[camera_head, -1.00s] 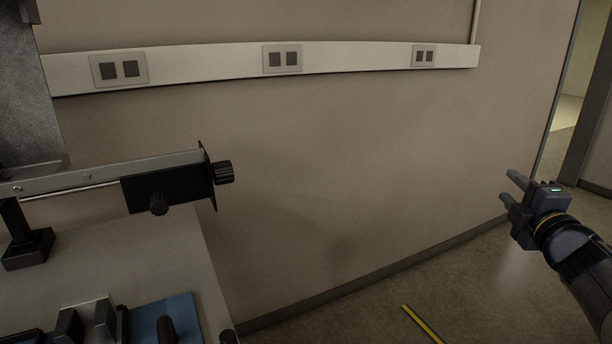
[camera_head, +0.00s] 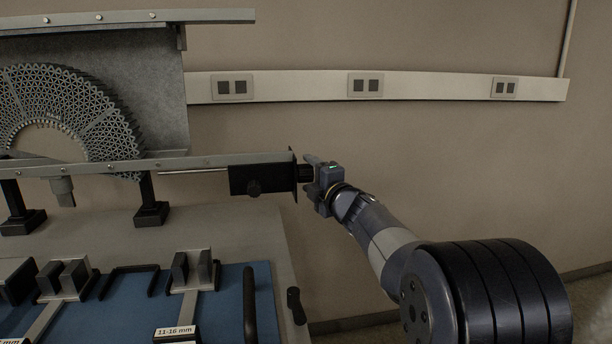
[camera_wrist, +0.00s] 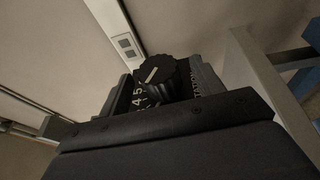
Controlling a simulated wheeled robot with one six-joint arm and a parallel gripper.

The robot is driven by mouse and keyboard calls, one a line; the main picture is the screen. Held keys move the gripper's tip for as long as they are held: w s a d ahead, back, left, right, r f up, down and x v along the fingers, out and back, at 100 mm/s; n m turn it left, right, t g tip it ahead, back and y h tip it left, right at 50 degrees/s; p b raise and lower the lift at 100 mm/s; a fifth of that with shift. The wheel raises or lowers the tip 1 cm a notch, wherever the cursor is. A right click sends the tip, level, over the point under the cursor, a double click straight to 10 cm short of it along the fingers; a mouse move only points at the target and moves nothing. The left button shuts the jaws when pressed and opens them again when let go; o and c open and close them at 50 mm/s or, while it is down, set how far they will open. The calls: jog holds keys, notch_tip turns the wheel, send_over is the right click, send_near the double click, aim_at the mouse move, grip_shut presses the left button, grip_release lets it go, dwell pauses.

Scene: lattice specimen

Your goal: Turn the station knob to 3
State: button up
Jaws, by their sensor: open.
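The station knob (camera_head: 305,173) is a black ribbed knob on the end plate at the right end of the black box (camera_head: 258,180). In the wrist view the knob (camera_wrist: 156,76) shows a pale pointer line slanting toward the upper right. Pale dial numerals (camera_wrist: 139,96) show beside it; a 4 and a 5 are readable, others are hidden or too small. My gripper (camera_head: 314,178) is at the knob from the right, jaws open. In the wrist view the knob lies between the two fingers of my gripper (camera_wrist: 164,86); I cannot tell whether they touch it.
A lattice arch (camera_head: 72,115) stands on the rig at the left. Below, a blue mat (camera_head: 220,310) carries metal blocks and black handles. The wall behind has a socket rail (camera_head: 300,87). Floor at the right is free.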

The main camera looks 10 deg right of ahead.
jog(key=shift+w+a, duration=0.4)
jog(key=shift+w, duration=0.1)
jog(key=shift+w+a, duration=0.15)
jog(key=shift+w, duration=0.15)
jog(key=c, duration=1)
jog(key=shift+r+g+p, duration=0.3)
jog(key=shift+r+p, duration=0.05)
jog(key=shift+p, duration=2)
jog(key=shift+g+p, duration=0.3)
jog(key=shift+p, duration=0.2)
jog(key=m+g+p, duration=0.1)
jog(key=g+p, duration=0.1)
jog(key=p, duration=1.1)
jog(key=shift+r+g+h+p, duration=0.15)
jog(key=shift+g+h+p, duration=0.15)
jog(key=shift+g+p, duration=0.1)
jog(key=shift+f+g+p, duration=0.3)
jog(key=shift+f+p, duration=0.05)
jog(key=shift+p, duration=0.7)
